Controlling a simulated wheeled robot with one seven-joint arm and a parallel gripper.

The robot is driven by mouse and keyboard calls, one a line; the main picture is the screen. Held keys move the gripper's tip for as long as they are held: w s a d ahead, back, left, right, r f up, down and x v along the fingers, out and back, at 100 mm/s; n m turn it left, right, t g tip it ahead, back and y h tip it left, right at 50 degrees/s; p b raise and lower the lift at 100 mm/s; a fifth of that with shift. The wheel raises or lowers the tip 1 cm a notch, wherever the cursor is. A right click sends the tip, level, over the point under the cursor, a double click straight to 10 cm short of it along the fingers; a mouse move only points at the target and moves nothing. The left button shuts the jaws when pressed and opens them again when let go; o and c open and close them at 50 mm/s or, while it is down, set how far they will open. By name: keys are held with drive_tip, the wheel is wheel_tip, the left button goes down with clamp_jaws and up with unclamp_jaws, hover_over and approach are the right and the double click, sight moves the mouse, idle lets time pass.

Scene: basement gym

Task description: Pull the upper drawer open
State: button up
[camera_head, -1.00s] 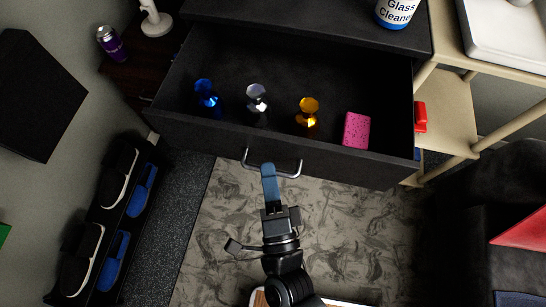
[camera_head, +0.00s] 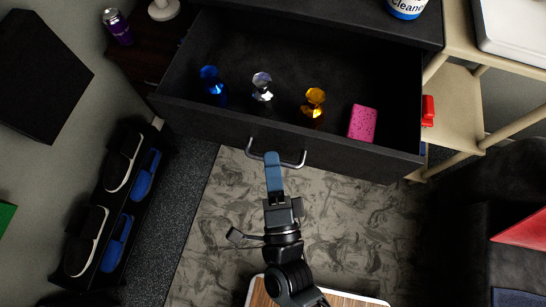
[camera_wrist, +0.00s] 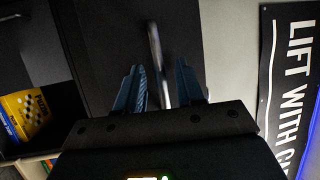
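The upper drawer (camera_head: 185,112) of the black cabinet stands far out, its inside in plain view. Its curved metal handle (camera_head: 296,164) is on the drawer front and also shows in the wrist view (camera_wrist: 157,55). My gripper (camera_head: 273,160) is at the handle, with its blue fingers on either side of the bar. In the wrist view, my fingers (camera_wrist: 160,85) are apart, with narrow gaps beside the bar, so they look open around it.
In the drawer are a blue (camera_head: 212,87), a clear (camera_head: 262,88) and an amber (camera_head: 313,103) faceted bottle and a pink sponge (camera_head: 362,123). A shoe rack (camera_head: 118,205) stands left, a beige shelf (camera_head: 458,105) right. Patterned floor (camera_head: 235,215) lies before the drawer.

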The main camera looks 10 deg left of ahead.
drive_tip(key=b+v, duration=0.1)
drive_tip(key=v, duration=0.6)
drive_tip(key=shift+s, duration=0.35)
drive_tip(key=shift+d+f, duration=0.1)
drive_tip(key=shift+d, duration=0.15)
drive_tip(key=s+d+r+n+g+h, duration=0.1)
drive_tip(key=s+d+r+n+h, duration=0.1)
drive_tip(key=s+d+r+n, duration=0.2)
drive_tip(key=s+d+r+n+g+h, duration=0.1)
drive_tip(key=s+d+r+n, duration=0.3)
drive_tip(key=d, duration=0.7)
drive_tip(key=s+d+r+n+g+h, duration=0.1)
drive_tip(key=s+d+r+n+h, duration=0.3)
drive_tip(key=d, duration=0.4)
wheel_tip(320, 180, up, 3)
drive_tip(key=shift+s+f+n+g, duration=0.1)
drive_tip(key=shift+s+n+g, duration=0.2)
drive_tip(key=shift+n+g, duration=0.15)
